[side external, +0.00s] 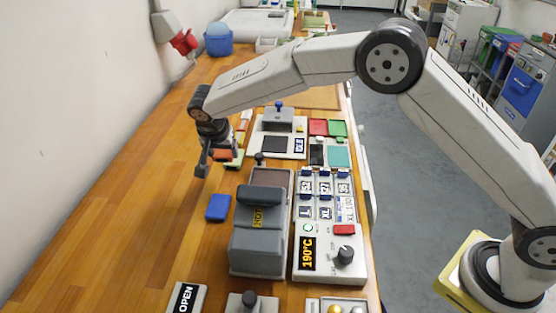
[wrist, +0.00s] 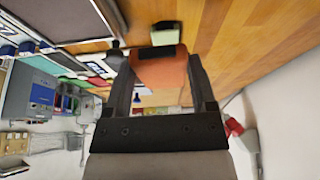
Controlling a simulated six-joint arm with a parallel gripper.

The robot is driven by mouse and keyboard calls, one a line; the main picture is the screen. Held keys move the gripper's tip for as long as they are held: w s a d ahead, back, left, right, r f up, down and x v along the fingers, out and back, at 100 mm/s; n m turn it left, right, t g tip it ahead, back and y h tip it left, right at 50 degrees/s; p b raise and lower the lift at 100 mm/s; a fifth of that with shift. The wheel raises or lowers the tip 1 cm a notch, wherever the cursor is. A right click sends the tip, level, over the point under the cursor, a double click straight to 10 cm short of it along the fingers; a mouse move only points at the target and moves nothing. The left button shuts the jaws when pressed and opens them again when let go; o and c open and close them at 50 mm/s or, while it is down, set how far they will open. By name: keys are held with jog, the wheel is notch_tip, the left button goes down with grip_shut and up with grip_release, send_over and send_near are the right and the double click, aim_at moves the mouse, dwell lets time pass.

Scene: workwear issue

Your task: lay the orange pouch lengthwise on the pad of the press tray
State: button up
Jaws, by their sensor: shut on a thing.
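The orange pouch (wrist: 162,72) is between my gripper's two fingers in the wrist view, with a dark strip at its far edge. It shows small in the side view (side external: 221,154), partly covered by my gripper (side external: 217,162). My gripper is shut on it and holds it left of the press. The press (side external: 258,235) is a grey block. Its tray (side external: 289,179), with a brownish pad (side external: 272,178) and a black knob, sticks out at the far end. In the wrist view the tray's dark pad (wrist: 65,18) is at the upper left, apart from the pouch.
A blue pouch (side external: 218,207) lies on the wood left of the press. A yellow-green pouch (side external: 234,161) lies close to my gripper. A control box (side external: 322,250) reading 190°C stands right of the press. The bench at left is clear up to the wall.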

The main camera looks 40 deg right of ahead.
jog(key=s+d+r+n+y, duration=0.1)
jog(key=s+d+n, duration=0.3)
jog(key=s+d, duration=0.3)
jog(key=s+d+r+n+t+y, duration=0.1)
jog(key=s+d+n, duration=0.3)
jog(key=d, duration=1.3)
jog(key=shift+s+r+n+y, duration=0.35)
jog(key=shift+s+y, duration=0.25)
jog(key=shift+s, duration=1.3)
jog(key=shift+d, duration=0.1)
jog(key=w+a+n+g+y, duration=0.1)
jog(key=a+n, duration=0.8)
jog(key=a, duration=3.2)
jog(key=shift+w+r+y, duration=0.25)
jog(key=shift+w+y, duration=0.55)
jog(key=shift+y, duration=0.3)
jog(key=shift+a, duration=0.1)
